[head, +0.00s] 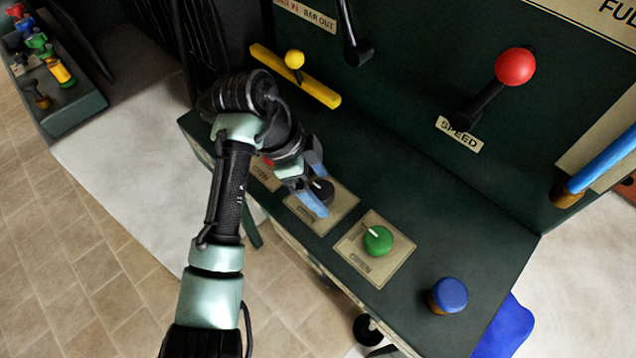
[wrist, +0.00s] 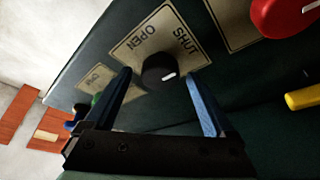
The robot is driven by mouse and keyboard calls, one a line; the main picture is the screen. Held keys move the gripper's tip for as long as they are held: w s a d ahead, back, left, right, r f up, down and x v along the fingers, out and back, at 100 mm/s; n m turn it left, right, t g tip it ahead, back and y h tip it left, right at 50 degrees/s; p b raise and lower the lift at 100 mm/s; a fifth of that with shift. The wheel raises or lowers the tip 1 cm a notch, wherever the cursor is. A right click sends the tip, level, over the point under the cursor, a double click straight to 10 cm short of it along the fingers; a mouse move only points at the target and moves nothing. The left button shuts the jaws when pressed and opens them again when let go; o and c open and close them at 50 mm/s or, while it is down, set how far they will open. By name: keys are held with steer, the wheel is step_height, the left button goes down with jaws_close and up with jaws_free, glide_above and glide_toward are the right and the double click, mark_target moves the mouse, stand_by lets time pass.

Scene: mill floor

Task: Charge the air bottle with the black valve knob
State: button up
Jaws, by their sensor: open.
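The black valve knob (head: 322,190) sits on a cream plate (head: 335,213) on the dark green console, between the red and green knobs. In the wrist view the black knob (wrist: 161,72) lies between and just beyond my fingertips, with a white pointer mark on its lower right side. Its plate (wrist: 140,47) reads OPEN and SHUT. My gripper (head: 315,182) is open around the near side of the knob, with blue fingers on either side; the wrist view shows the open gripper (wrist: 158,75) empty. I cannot tell whether a finger touches the knob. No air bottle is clearly identifiable.
A green knob (head: 378,240) and a blue button (head: 449,295) lie to the right on the console. The red knob (wrist: 285,15) is beside the black one. A yellow bar (head: 320,92) and a red-balled SPEED lever (head: 515,66) stand behind.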

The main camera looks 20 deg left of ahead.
steer(key=shift+c, duration=0.3)
steer(key=c, duration=1.3)
steer(key=shift+r, duration=0.1)
